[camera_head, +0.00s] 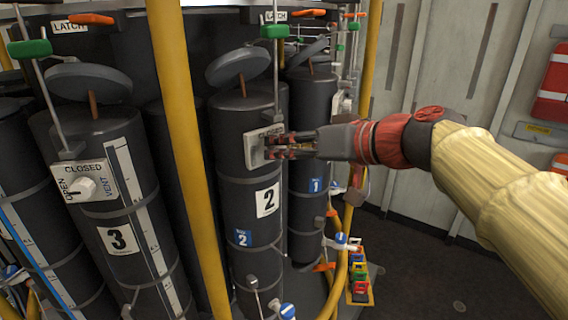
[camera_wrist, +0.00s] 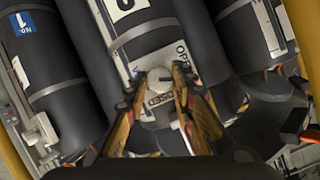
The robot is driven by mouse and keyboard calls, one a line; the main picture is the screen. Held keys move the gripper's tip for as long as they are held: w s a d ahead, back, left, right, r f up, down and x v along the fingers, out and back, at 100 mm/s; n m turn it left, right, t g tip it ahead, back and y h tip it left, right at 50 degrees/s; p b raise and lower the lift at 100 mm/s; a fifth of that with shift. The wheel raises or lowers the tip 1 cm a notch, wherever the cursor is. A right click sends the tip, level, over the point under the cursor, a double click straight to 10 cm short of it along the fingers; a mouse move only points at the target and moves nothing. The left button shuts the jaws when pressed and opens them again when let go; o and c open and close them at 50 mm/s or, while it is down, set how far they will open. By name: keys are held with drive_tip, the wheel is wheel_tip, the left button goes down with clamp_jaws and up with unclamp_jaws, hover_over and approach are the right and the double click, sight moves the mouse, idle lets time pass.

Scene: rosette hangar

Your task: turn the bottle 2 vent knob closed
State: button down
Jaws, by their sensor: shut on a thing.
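Bottle 2 (camera_head: 233,194) is a dark grey cylinder with a white "2" label (camera_head: 267,201) and a tilted round lid above it. Its vent plate (camera_head: 252,157) is on the upper body. My gripper (camera_head: 270,147) reaches in from the right, its fingers at the plate. In the wrist view, the white vent knob (camera_wrist: 159,77) sits between the tips of my gripper (camera_wrist: 158,88), which is shut on it. Part of the OPEN and CLOSED lettering shows beside the knob. The knob is largely hidden in the head view, and I cannot tell its exact setting.
Bottle 3 (camera_head: 105,205) with its own vent knob (camera_head: 82,188) stands at left. Bottle 1 (camera_head: 308,178) stands behind at right. A yellow post (camera_head: 185,150) rises between bottles 3 and 2. A thin rod with a green handle (camera_head: 274,31) runs down close above my gripper. Open floor lies at right.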

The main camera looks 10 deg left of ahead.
drive_tip(key=shift+w+d+f+m+g+y+b, duration=0.15)
drive_tip(key=shift+m+g+y+b, duration=0.2)
drive_tip(key=shift+m+y+b, duration=0.95)
drive_tip(key=shift+a+f+m+g+y+b, duration=0.15)
drive_tip(key=shift+m+g+y+b, duration=0.25)
drive_tip(key=shift+m+b, duration=1.6)
drive_tip(key=shift+w+d+f+m+g+y+b, duration=0.2)
drive_tip(key=shift+m+y+b, duration=0.95)
drive_tip(key=shift+m, duration=0.85)
drive_tip(key=shift+s+r, duration=0.1)
drive_tip(key=shift+s, duration=0.05)
drive_tip(key=c, duration=1.5)
unclamp_jaws()
drive_tip(key=v, duration=1.2)
